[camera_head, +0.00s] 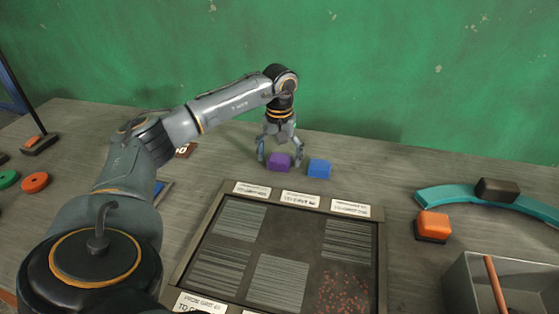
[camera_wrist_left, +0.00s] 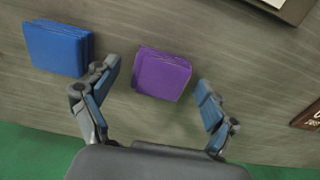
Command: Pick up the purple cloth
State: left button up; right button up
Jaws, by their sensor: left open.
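The purple cloth (camera_head: 279,162) is a small folded stack on the table, behind the framed board. My left gripper (camera_head: 280,158) is down over it, with its fingers apart on either side. In the left wrist view the purple cloth (camera_wrist_left: 162,74) lies between the open fingers of my left gripper (camera_wrist_left: 158,90), a little ahead of the tips, with gaps on both sides. I cannot tell whether the fingers touch the table. My right gripper is not in view.
A folded blue cloth (camera_head: 319,168) lies close to the right of the purple one, also seen in the left wrist view (camera_wrist_left: 56,48). The framed board (camera_head: 212,222) is in front. A teal curved piece (camera_head: 452,196), orange block (camera_head: 433,223) and grey bin (camera_head: 462,284) are at right. A green wall (camera_head: 400,80) stands behind.

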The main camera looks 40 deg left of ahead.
pick_arm(q)
jog(key=c, duration=1.2)
jog(key=shift+c, duration=0.2)
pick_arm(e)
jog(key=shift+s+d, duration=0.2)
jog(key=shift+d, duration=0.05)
pick_arm(q)
jog(key=shift+r, duration=0.15)
